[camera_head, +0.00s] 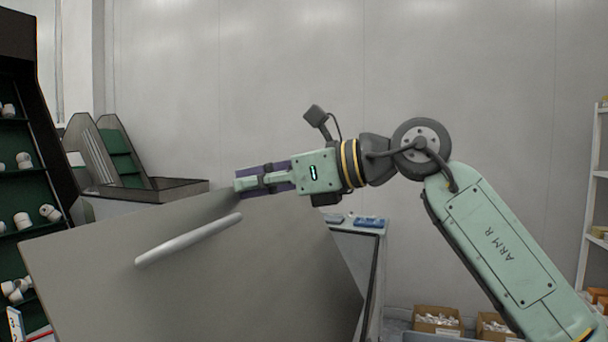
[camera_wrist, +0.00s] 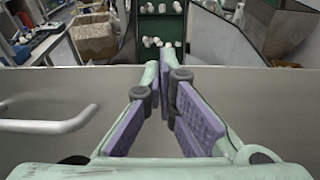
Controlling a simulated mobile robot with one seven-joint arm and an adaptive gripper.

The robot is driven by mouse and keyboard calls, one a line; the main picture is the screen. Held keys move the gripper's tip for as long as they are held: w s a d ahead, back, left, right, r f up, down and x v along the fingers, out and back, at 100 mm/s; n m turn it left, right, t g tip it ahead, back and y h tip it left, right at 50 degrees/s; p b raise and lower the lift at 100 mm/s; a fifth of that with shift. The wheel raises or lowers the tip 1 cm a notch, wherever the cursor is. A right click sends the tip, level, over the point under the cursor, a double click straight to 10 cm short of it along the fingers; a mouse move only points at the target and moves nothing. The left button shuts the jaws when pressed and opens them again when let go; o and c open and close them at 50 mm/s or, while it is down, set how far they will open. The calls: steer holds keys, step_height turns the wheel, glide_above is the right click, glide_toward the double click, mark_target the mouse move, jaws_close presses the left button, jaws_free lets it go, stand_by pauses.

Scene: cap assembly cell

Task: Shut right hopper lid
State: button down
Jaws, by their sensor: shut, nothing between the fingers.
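The right hopper lid (camera_head: 200,285) is a large grey panel, standing tilted up with a pale bar handle (camera_head: 188,240) on its face. In the wrist view the lid (camera_wrist: 55,95) spans the picture, its handle (camera_wrist: 45,124) at the left. My gripper (camera_head: 237,184) is at the lid's upper edge, away from the handle and pointing left. Its purple-padded fingers (camera_wrist: 166,70) are shut and empty, with the tips reaching past the edge line in the wrist view. I cannot tell whether they touch the lid.
A dark rack (camera_head: 30,175) with white fittings on green shelves stands at the left. A cabinet with blue items (camera_head: 370,222) stands behind the lid. Cardboard boxes (camera_head: 437,320) and a white shelf (camera_head: 592,190) are at the right.

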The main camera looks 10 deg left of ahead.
steer(key=w+a+f+h+b, duration=0.1)
steer(key=w+a+f+b, duration=0.2)
steer(key=a+f+b, duration=0.6)
steer(key=a+f, duration=1)
steer(key=f, duration=0.1)
steer(key=shift+w+f+h+b, duration=0.25)
steer(key=shift+w+h+b, duration=0.05)
steer(key=shift+w, duration=0.05)
steer(key=shift+r, duration=0.1)
step_height(320, 180, up, 14)
steer(key=p, duration=0.2)
steer(key=shift+p, duration=0.4)
